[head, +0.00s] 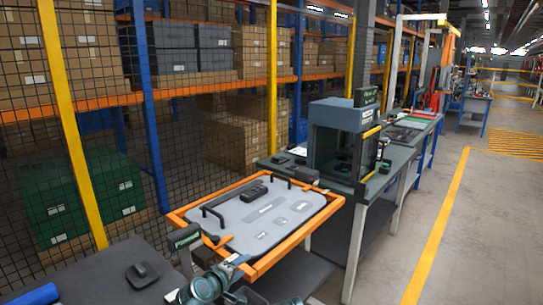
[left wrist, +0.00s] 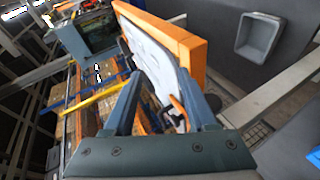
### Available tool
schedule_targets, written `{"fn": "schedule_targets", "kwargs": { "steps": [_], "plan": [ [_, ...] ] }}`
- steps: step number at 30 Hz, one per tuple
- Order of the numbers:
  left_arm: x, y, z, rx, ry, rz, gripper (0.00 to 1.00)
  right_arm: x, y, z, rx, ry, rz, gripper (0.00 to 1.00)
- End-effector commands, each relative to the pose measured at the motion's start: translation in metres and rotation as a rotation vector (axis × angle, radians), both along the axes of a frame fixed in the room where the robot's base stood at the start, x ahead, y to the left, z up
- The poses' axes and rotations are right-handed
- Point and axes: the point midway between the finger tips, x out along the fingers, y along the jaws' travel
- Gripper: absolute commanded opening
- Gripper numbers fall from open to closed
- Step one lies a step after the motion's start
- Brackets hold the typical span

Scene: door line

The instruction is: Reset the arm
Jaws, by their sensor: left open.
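My left arm comes in at the bottom of the head view, its gripper (head: 236,262) by the near edge of an orange-framed tray (head: 277,262) that holds a grey door panel (head: 265,215). In the left wrist view my left gripper (left wrist: 164,88) has its two blue-grey fingers spread apart. The orange frame (left wrist: 172,35) and the pale panel (left wrist: 148,52) show beyond and between the fingers. I cannot tell whether a finger touches them. Nothing is seen clamped. My right gripper is in neither view.
A dark table (head: 95,275) lies at the front left. A bench with a grey cabinet (head: 337,125) stands behind the tray. Wire fencing (head: 175,150) runs along the left before racks of boxes. The floor aisle (head: 480,230) on the right is clear.

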Motion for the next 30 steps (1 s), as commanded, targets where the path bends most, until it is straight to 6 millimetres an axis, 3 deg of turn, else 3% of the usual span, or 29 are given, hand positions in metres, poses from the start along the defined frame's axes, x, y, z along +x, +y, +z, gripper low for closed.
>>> {"fn": "schedule_targets", "kwargs": {
  "steps": [3, 6, 12, 17, 18, 24, 30],
  "plan": [
    [-0.043, -0.004, -0.055, 0.332, 0.156, -0.242, 0.57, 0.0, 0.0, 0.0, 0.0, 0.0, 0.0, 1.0],
    [-0.079, 0.01, -0.09, 0.55, 0.29, -0.408, 0.57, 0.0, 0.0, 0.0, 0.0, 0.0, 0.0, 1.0],
    [-0.139, 0.049, -0.125, 0.826, 0.527, -0.639, 0.57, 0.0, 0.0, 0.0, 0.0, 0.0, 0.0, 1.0],
    [-0.184, 0.081, -0.133, 0.979, 0.717, -0.79, 0.57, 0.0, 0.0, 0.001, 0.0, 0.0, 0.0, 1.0],
    [-0.186, 0.065, -0.13, 0.991, 0.703, -0.819, 0.57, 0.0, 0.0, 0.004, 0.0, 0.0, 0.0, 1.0],
    [-0.209, 0.016, -0.121, 1.069, 0.699, -0.952, 0.57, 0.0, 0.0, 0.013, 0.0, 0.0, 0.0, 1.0],
    [-0.231, -0.019, -0.115, 1.139, 0.698, -1.055, 0.57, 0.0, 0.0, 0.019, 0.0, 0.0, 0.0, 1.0]
  ]
}}
